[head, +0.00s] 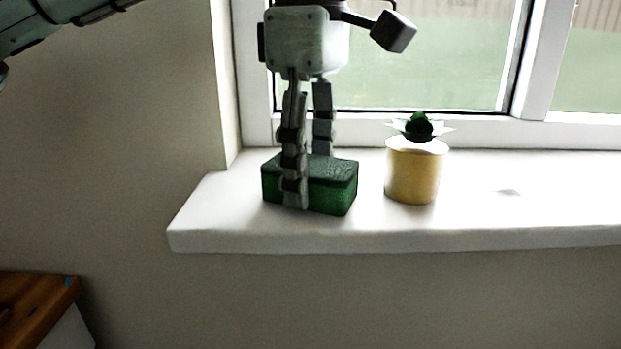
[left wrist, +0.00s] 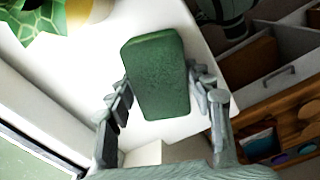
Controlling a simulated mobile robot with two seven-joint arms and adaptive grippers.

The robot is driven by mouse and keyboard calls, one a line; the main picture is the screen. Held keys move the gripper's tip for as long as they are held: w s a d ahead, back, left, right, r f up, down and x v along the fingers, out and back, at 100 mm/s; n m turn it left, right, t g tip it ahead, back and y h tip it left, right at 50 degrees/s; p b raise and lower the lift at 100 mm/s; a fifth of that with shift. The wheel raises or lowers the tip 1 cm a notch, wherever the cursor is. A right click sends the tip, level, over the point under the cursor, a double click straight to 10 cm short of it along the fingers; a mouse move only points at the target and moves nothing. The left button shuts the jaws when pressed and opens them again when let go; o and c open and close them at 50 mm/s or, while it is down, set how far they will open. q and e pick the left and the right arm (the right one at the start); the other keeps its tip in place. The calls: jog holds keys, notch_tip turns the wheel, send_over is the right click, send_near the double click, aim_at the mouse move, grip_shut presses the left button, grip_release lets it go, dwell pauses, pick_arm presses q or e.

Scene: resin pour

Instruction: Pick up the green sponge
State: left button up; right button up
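The green sponge (head: 335,188) is a dark green block lying on the white window sill (head: 215,225), near its left end. My left gripper (head: 303,180) points down over it, one finger in front of the sponge and the other behind. In the left wrist view the sponge (left wrist: 155,75) sits between the two fingers (left wrist: 160,78), which look shut on its opposite sides. The far fingertip is hidden in the head view. I see no clear gap under the sponge. My right gripper is not in view.
A yellow pot (head: 411,175) with a small plant (head: 418,126) stands right of the sponge, a short gap away. The window frame (head: 535,60) rises behind. The sill is clear farther right. A wooden surface (head: 35,300) is at lower left.

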pick_arm(q)
jog(key=shift+c, duration=0.8)
jog(key=shift+r, duration=0.45)
jog(key=r, duration=0.3)
jog(key=shift+s+a+r, duration=0.2)
jog(key=shift+a+r, duration=0.15)
jog(key=s+a+r+p, duration=0.1)
jog(key=s+a+r, duration=0.4)
jog(key=a, duration=0.4)
jog(key=shift+s+a+r, duration=0.15)
jog(key=shift+s+r, duration=0.2)
jog(key=shift+r, duration=0.35)
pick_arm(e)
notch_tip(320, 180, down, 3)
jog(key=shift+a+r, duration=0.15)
pick_arm(q)
jog(key=shift+o, duration=0.5)
